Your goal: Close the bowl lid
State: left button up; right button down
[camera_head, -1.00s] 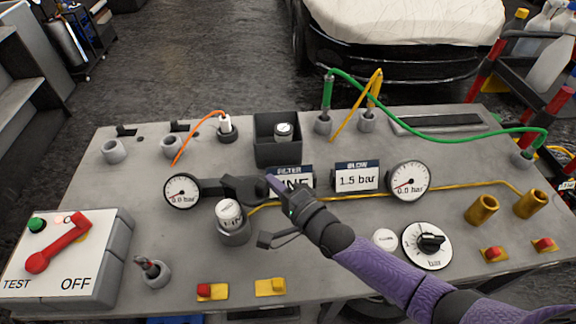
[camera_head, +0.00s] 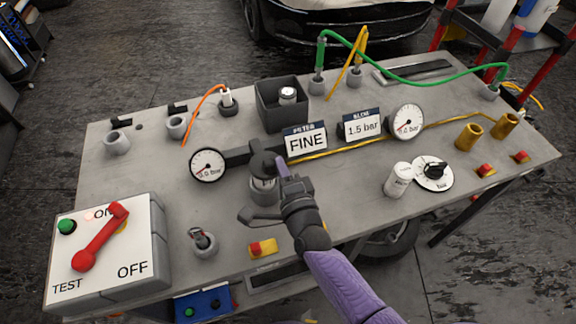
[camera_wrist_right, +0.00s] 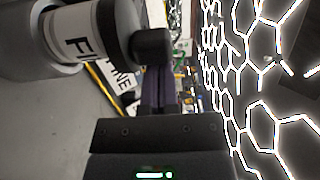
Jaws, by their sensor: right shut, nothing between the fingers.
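The grey filter bowl (camera_head: 265,193) stands upright on the bench left of centre. A white canister with dark lettering (camera_wrist_right: 75,35) sticks out of it in the right wrist view. The dark bowl lid (camera_head: 261,162) is over the canister's top. Part of the canister shows between lid and bowl; whether lid and canister touch, I cannot tell. My right gripper (camera_head: 282,166) is shut and empty, its purple fingers beside the lid's right edge. In the wrist view the fingers (camera_wrist_right: 158,90) are just below the dark lid end (camera_wrist_right: 152,46). My left gripper is out of view.
A gauge (camera_head: 207,165) is left of the lid. The FINE sign (camera_head: 306,142) and a black box (camera_head: 282,106) stand behind. A white canister (camera_head: 398,180) stands by the dial (camera_head: 433,172). The red-lever switch box (camera_head: 105,250) is at front left.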

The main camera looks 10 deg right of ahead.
jog(key=shift+s+a, duration=0.3)
jog(key=shift+a, duration=0.25)
